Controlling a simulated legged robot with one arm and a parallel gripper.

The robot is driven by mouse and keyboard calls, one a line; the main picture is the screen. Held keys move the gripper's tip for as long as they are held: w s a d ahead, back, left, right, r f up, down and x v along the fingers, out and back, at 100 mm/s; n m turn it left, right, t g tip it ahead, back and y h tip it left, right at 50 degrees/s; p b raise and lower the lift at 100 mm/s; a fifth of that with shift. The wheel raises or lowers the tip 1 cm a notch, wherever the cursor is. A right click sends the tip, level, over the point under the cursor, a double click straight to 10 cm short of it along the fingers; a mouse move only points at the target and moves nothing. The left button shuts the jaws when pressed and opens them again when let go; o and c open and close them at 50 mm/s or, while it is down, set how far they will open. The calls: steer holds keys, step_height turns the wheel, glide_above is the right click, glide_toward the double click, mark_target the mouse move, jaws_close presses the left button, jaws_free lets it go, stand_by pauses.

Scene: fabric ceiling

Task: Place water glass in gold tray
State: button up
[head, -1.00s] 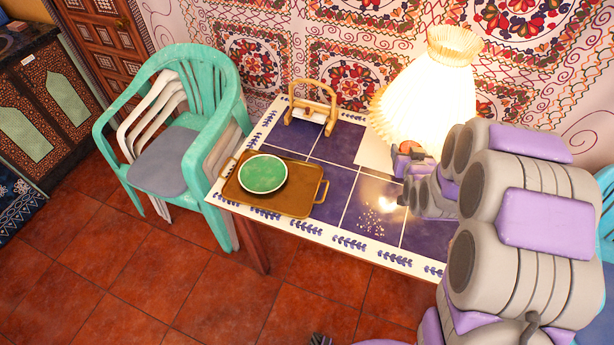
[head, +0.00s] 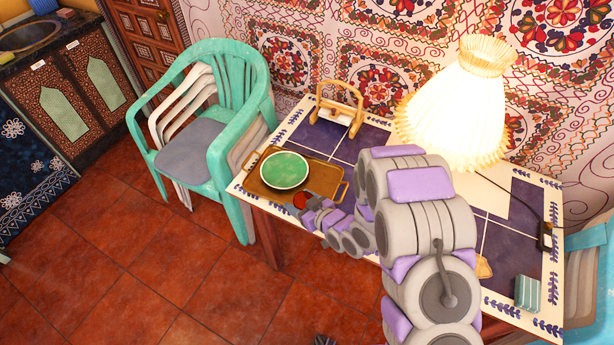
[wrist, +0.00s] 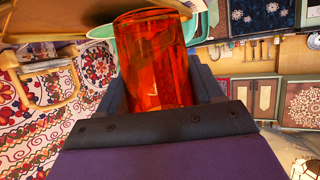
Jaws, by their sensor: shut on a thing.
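The water glass is a clear red-orange tumbler (wrist: 155,65), large in the wrist view between the dark jaws of my gripper (wrist: 160,88). My gripper is shut on it. In the head view only a small red part of the glass (head: 300,200) shows at the end of my gripper (head: 306,204). The gold tray (head: 252,184) lies at the left end of the tiled table and bears a green plate (head: 285,170). My gripper and the glass are at the tray's front right side, to the right of the plate. I cannot tell the glass's height above the tray.
A wooden-handled holder (head: 335,112) stands behind the tray. A lit pleated lamp (head: 455,110) stands at the back right. Stacked green and white chairs (head: 215,140) stand against the table's left end. My arm hides part of the table's middle.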

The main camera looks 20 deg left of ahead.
steer(key=w, duration=0.4)
steer(key=w+f+b, duration=0.1)
steer(key=w, duration=0.8)
steer(key=shift+w+a+f+b, duration=0.2)
steer(key=shift+a+f+b, duration=0.1)
steer(key=shift+a, duration=0.05)
steer(key=shift+w+d, duration=0.1)
steer(key=shift+w, duration=0.15)
steer(key=shift+a+f+b, duration=0.15)
steer(key=shift+f+b, duration=0.15)
steer(key=shift+f, duration=0.65)
steer(key=shift+a+f+b, duration=0.1)
steer(key=shift+f+b, duration=0.2)
steer(key=shift+f, duration=0.65)
steer(key=shift+r, duration=0.1)
steer(key=shift+c, duration=0.6)
steer(key=o, duration=1.2)
steer(key=shift+d+r, duration=0.1)
steer(key=shift+d, duration=0.05)
steer(key=shift+d, duration=0.1)
steer(key=p+v, duration=0.2)
steer(key=v, duration=0.9)
steer(key=shift+s+d+r, duration=0.2)
steer(key=shift+d+r, duration=0.05)
steer(key=shift+r, duration=0.05)
